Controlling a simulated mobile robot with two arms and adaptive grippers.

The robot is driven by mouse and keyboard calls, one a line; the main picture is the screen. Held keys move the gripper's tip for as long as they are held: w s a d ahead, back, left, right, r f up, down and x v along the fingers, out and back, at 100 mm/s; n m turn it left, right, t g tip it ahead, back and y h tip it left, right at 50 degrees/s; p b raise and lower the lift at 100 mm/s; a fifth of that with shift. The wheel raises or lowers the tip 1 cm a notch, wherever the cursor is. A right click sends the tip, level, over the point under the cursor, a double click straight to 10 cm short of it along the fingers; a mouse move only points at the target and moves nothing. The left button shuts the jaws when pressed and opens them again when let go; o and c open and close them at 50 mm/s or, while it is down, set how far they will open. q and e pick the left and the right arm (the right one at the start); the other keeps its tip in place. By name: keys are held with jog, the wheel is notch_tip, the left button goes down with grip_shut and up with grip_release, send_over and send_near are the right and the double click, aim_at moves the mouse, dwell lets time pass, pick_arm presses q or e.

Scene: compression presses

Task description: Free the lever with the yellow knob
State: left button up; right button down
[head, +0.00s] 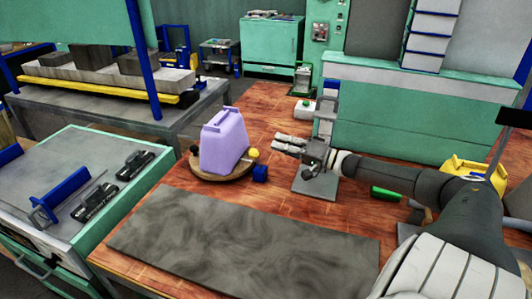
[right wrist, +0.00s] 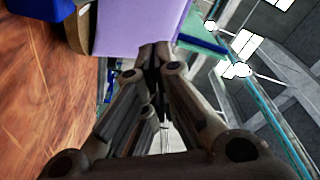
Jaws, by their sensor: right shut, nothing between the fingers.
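A yellow knob (head: 254,153) shows at the right edge of a round wooden base (head: 208,175) in the head view. Its lever is too small or hidden to make out. A lilac jug-like container (head: 222,146) stands upright on the base, beside the knob. My right gripper (head: 276,143) is shut and empty, to the right of the container and close to the knob. In the right wrist view its fingertips (right wrist: 153,50) lie in front of the lilac container (right wrist: 125,22). The knob cannot be made out there. My left gripper is not in view.
A blue block (head: 260,173) sits by the base's right edge. A dark mottled slab (head: 240,238) covers the table's front. A grey plate (head: 315,184) lies under my right arm, with a green-handled object (head: 386,193) farther right. Wooden tabletop (head: 180,180) is bare left of the base.

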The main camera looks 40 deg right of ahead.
aim_at(257, 160)
jog(key=w+a, duration=0.1)
jog(key=w, duration=0.1)
jog(key=w+a, duration=0.1)
jog(key=w, duration=0.1)
jog(key=shift+a+f, duration=0.15)
jog(key=shift+a, duration=0.15)
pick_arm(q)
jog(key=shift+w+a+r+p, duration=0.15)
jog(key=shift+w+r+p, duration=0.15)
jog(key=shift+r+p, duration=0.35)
pick_arm(e)
jog(key=shift+s+a+f, duration=0.7)
jog(key=shift+s+a, duration=0.2)
